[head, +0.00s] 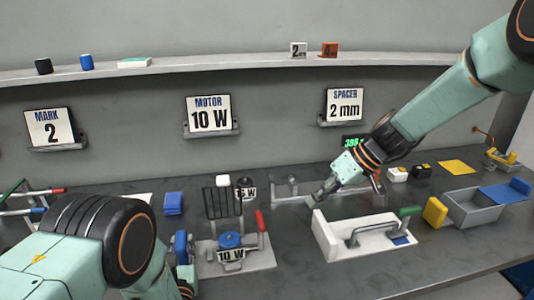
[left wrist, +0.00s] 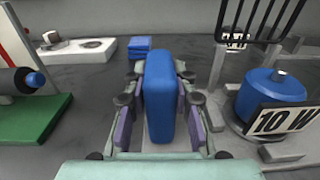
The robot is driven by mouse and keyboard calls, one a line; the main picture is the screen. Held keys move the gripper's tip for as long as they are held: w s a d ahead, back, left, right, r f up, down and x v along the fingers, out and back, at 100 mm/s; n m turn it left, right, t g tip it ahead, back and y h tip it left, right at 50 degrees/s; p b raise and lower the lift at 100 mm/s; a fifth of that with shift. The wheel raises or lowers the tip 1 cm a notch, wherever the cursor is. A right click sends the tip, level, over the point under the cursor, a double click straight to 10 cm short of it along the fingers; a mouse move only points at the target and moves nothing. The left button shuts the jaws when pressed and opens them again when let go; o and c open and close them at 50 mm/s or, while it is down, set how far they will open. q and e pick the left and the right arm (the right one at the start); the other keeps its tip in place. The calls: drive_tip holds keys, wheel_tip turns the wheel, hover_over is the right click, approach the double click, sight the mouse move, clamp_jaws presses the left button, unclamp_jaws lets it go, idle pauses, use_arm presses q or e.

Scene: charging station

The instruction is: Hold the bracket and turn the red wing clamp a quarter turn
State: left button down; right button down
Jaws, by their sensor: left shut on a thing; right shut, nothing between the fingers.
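A blue upright block (left wrist: 159,95) stands between the fingers of my left gripper (left wrist: 160,112), which is shut on it. It may be the bracket's grip; its lower end is hidden. In the head view this blue block (head: 181,243) is at the left edge of a light base plate (head: 262,262). On the plate sit a blue motor (head: 230,240) with a 10 W label and a black wire frame (head: 222,199). A red-tipped lever (head: 260,220), perhaps the red wing clamp, stands upright at the plate's right. My right gripper (head: 318,198) is shut and empty, right of the lever and apart from it.
A grey bin (head: 475,208) and yellow block (head: 435,211) are farther right. Blue pads (head: 174,203) lie behind my left gripper.

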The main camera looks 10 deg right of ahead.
use_arm(q)
drive_tip(key=c, duration=1)
unclamp_jaws()
